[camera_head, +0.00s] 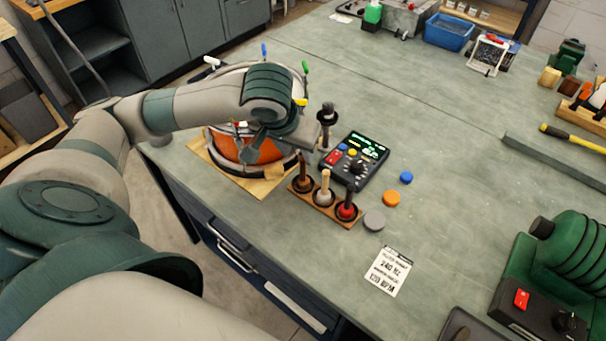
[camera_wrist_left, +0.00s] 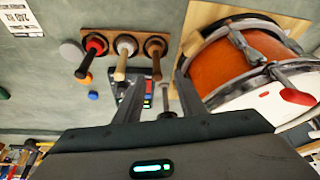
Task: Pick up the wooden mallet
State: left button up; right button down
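A small wooden rack (camera_head: 328,212) stands on the bench with three mallets upright in it. The brown wooden mallet (camera_head: 303,178) is at the rack's left in the head view, next to a pale-headed one (camera_head: 325,190) and a red-headed one (camera_head: 347,207). In the left wrist view the brown mallet (camera_wrist_left: 155,50) is the rightmost of the three. My left gripper (camera_head: 307,138) is just beyond the rack, near the drum. Its fingers (camera_wrist_left: 160,78) are apart with nothing held, and the brown mallet shows beyond the gap. My right gripper is out of view.
An orange drum (camera_head: 240,150) on a wooden board stands close beside my left gripper. A dark-headed post (camera_head: 327,115) and a control box with a lit display (camera_head: 357,160) are near it. Coloured discs (camera_head: 391,198) and a printed card (camera_head: 388,271) lie right of the rack.

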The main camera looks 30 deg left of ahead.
aim_at(302, 159)
pick_arm(q)
jog(key=shift+w+d+f+p, duration=0.1)
jog(key=shift+w+f+p, duration=0.05)
jog(key=shift+f+p, duration=0.2)
jog(key=p+x, duration=0.2)
jog(key=x, duration=0.1)
jog(key=shift+w+d+f, duration=0.15)
jog(key=shift+w+f, duration=0.2)
jog(key=shift+f, duration=0.25)
grip_shut()
